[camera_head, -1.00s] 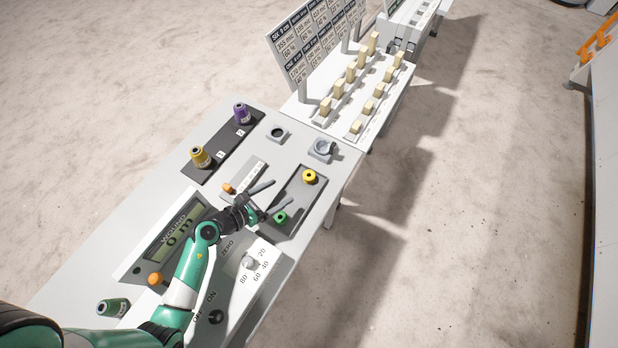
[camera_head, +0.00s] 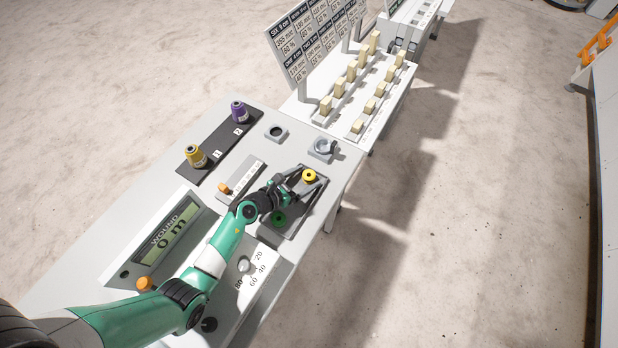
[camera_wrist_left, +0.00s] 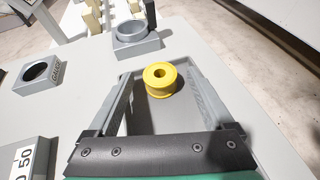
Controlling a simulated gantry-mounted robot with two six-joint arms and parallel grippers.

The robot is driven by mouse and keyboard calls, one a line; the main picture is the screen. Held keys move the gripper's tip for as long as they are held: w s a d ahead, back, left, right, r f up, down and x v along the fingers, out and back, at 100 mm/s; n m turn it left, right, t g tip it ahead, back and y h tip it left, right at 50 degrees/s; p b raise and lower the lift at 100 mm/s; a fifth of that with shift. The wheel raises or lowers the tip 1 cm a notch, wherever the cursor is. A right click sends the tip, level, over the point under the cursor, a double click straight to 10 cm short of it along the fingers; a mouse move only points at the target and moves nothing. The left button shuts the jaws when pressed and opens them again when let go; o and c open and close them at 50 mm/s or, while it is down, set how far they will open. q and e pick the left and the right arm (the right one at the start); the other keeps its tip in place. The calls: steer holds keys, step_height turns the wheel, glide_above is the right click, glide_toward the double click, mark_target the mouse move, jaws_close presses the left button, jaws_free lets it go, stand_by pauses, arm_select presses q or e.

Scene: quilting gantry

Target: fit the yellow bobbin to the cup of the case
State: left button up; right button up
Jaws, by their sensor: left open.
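The yellow bobbin (camera_head: 309,175) stands on the dark grey tray (camera_head: 290,228). In the left wrist view the bobbin (camera_wrist_left: 160,79) sits upright, its centre hole facing up. My left gripper (camera_head: 307,178) is open, with its fingers on either side of the bobbin. In the left wrist view the fingers (camera_wrist_left: 158,85) show gaps to the bobbin on both sides. The case with its round cup (camera_head: 322,148) stands beyond the tray; in the left wrist view the grey cup (camera_wrist_left: 133,35) is open at the top. My right gripper is not in view.
A green bobbin (camera_head: 279,218) is on the same tray, partly beside my arm. A square block with a round hole (camera_head: 277,133) stands left of the case. Yellow (camera_head: 195,156) and purple (camera_head: 239,112) thread spools stand on a dark strip. An orange knob (camera_head: 224,188) is near my wrist.

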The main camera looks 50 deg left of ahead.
arm_select(q)
jaws_close()
stand_by(0.4)
steer(key=shift+r, duration=0.15)
